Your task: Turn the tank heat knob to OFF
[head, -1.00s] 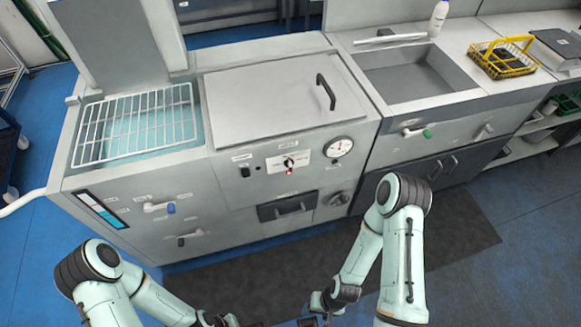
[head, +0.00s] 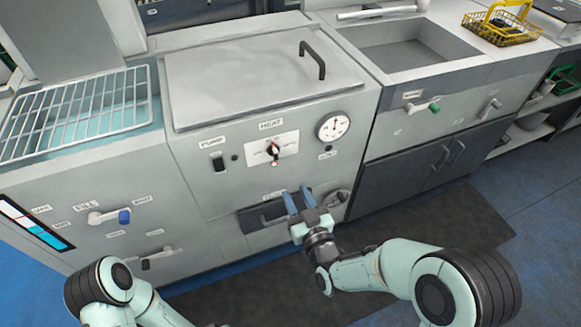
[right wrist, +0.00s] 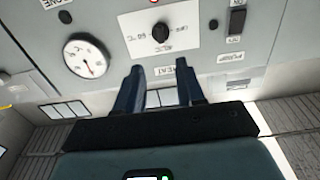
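The tank heat knob (head: 273,150) is a small black dial on a white plate, under a HEAT label, on the grey tank front. A red mark shows at its lower side; its setting is too small to read. In the right wrist view the heat knob (right wrist: 160,33) appears upside down, beyond the fingertips. My right gripper (head: 298,192) is open and empty, below and right of the knob, in front of the drawer handle, apart from the knob. Its two dark blue fingers (right wrist: 160,80) stand apart in the wrist view. My left gripper is out of view.
A round gauge (head: 333,126) is right of the knob, and a black pump switch (head: 218,163) is left. A dark drawer handle (head: 262,214) sits below. A blue-tipped fill valve (head: 124,217) is further left. The floor mat (head: 400,238) is clear.

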